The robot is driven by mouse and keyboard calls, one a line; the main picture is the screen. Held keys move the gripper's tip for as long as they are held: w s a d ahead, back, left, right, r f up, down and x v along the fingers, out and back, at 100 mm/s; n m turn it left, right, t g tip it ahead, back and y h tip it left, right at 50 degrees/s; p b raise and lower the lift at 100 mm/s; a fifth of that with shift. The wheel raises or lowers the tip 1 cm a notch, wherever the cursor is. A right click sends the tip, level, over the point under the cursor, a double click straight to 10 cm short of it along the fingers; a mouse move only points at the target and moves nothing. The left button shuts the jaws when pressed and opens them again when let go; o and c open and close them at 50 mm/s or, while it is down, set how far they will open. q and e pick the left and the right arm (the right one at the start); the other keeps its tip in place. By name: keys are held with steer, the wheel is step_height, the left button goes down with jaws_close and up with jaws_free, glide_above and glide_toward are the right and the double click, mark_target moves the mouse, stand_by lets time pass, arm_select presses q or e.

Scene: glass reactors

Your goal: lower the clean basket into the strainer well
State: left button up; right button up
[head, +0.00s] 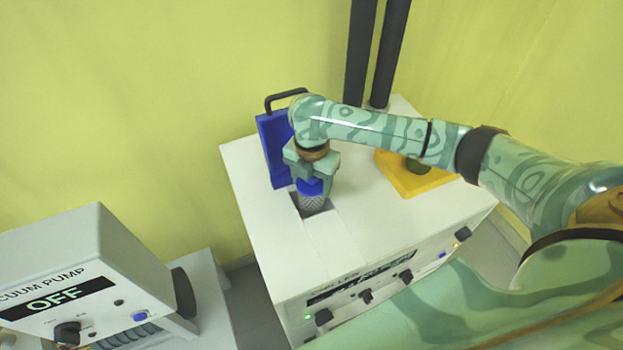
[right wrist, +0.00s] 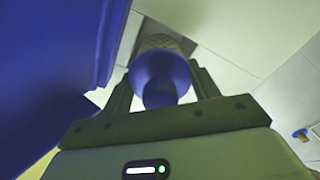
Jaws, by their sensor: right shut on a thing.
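My right gripper (head: 312,184) is shut on the blue top of the basket (head: 311,202), with one finger on each side of it. The basket has a grey mesh body and hangs roughly upright below the fingers. In the right wrist view, the basket's blue top (right wrist: 160,78) sits between the fingers, with the mesh beyond it. The strainer well (head: 325,210) is a dark rectangular opening in the white chiller top. The mesh is at this opening; how deep it reaches is hard to tell. My left gripper is not in view.
A blue panel (head: 272,150) with a black handle (head: 285,97) stands upright close beside the well and gripper. A yellow tray (head: 395,178) lies to the right on the chiller (head: 365,235). A vacuum pump (head: 70,270) reading OFF stands at left. Two dark pipes (head: 376,50) rise behind.

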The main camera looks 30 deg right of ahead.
mark_target(311, 191)
steer(key=shift+f, duration=0.2)
steer(key=shift+f+b, duration=0.35)
steer(key=shift+f, duration=1.2)
steer(key=shift+f, duration=0.15)
steer(key=shift+f+b, duration=0.7)
steer(key=shift+f, duration=0.65)
steer(key=shift+f, duration=0.1)
